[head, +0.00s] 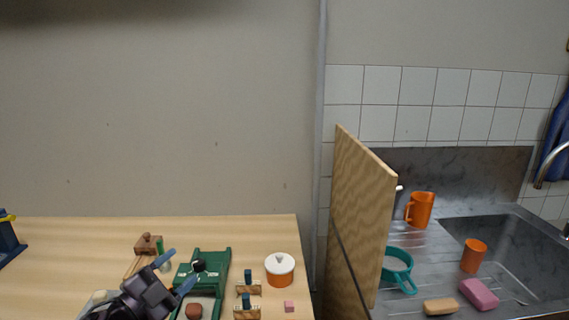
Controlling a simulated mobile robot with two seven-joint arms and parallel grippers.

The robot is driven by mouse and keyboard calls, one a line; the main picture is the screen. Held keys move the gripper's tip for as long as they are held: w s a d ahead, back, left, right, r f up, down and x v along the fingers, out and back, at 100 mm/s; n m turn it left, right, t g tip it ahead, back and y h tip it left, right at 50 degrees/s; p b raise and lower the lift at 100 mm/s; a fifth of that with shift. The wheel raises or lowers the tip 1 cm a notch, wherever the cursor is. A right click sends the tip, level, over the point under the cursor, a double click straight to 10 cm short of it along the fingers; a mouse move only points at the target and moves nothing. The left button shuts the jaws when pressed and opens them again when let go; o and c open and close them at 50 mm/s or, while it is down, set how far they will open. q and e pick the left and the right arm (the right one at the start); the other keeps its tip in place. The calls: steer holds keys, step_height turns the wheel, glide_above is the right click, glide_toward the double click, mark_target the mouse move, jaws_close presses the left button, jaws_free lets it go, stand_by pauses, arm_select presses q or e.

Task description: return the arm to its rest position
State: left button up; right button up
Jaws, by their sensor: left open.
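My left gripper (178,274) is at the lower left of the head view, above the wooden table (60,245). Its two blue-grey fingers are spread apart, with nothing between them that I can make out. It is in front of the left part of a green frame-like stand (213,257). My right gripper does not show.
A wooden block-like item (148,244) lies behind the gripper. A wooden partition (362,215) separates the table from the sink counter.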

arm_select(q)
steer(key=s+a+f+n+g+y, duration=0.2)
steer(key=s+f+n+y, duration=0.3)
steer(key=s+f+n, duration=0.3)
steer(key=s+a+f+n+g+y, duration=0.3)
steer(key=s+f+n+y, duration=0.3)
steer(key=s+f, duration=0.9)
step_height(320, 180, down, 6)
steer(key=shift+a+r+n, duration=0.2)
steer(key=shift+a+n, duration=0.5)
steer(key=shift+n, duration=0.3)
